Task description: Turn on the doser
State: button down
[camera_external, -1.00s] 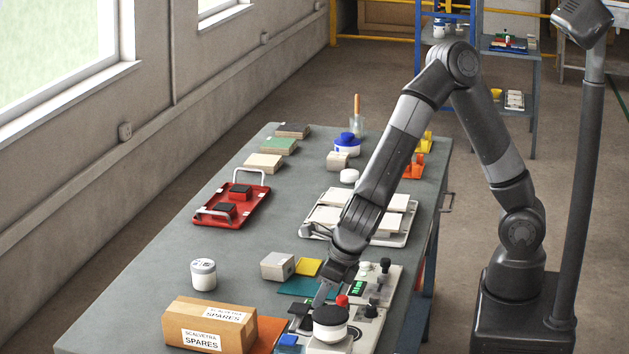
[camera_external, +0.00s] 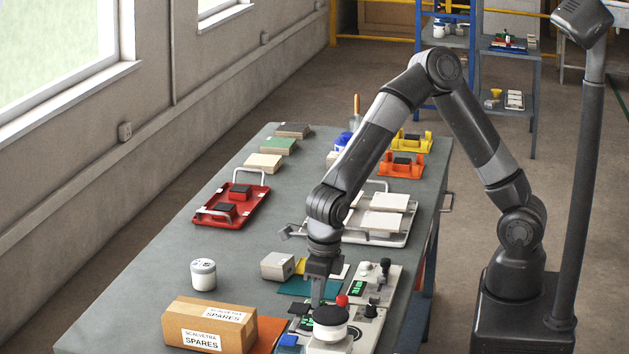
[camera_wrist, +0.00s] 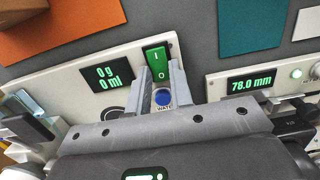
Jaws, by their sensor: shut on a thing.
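The doser's pale panel (camera_wrist: 120,57) is at the left and middle of the wrist view. Its lit display (camera_wrist: 104,78) reads 0 g and 0 ml in green. A green rocker switch (camera_wrist: 157,60) marked I and O stands at my fingertips, and a blue button (camera_wrist: 163,97) labelled WATER shows between my fingers. My gripper (camera_wrist: 160,76) is nearly closed, with a finger at each side of the switch's lower end. In the external view my gripper (camera_external: 318,300) points down behind the doser's black-topped white container (camera_external: 331,322) and hides the switch.
A second device with a lit 78.0 mm display (camera_wrist: 251,82) is close on the right. A teal tile (camera_wrist: 250,28) and an orange tile (camera_wrist: 55,22) lie beyond the panels. A cardboard box (camera_external: 210,325) and a white jar (camera_external: 203,274) stand to the left. The left table middle is clear.

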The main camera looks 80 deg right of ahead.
aim_at(323, 302)
jog(key=c, duration=1.3)
grip_release()
jog(key=r, duration=0.7)
jog(key=s+r, duration=0.1)
jog(key=r, duration=0.2)
jog(key=shift+r, duration=0.35)
